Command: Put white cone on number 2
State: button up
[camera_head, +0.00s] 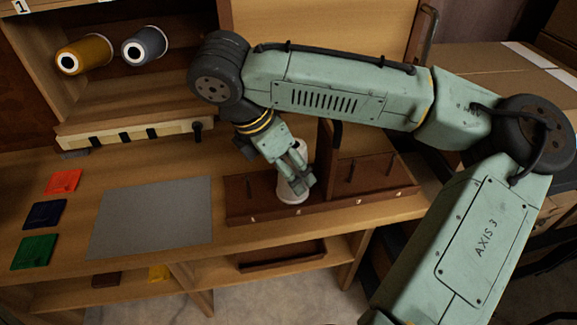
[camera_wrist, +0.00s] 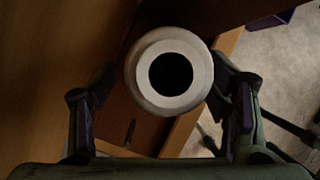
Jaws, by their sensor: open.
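The white cone (camera_head: 293,190) stands upright at the second place from the left on the brown peg rack (camera_head: 330,207). Small labels mark the rack's front, too small to read surely. My gripper (camera_head: 299,171) points down at the cone, its fingers around the upper part and hiding some of it. In the wrist view the cone (camera_wrist: 170,105) shows from above as a pale ring with a dark hole, between the two spread fingers of my gripper (camera_wrist: 168,105). Gaps show on both sides there. Whether the cone is seated on a peg is hidden.
A yellow spool (camera_head: 88,52) and grey spool (camera_head: 146,46) sit upper left. A grey mat (camera_head: 152,215) and coloured squares (camera_head: 45,214) lie left.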

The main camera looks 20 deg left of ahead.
jog(key=v, duration=1.1)
jog(key=shift+s, duration=0.15)
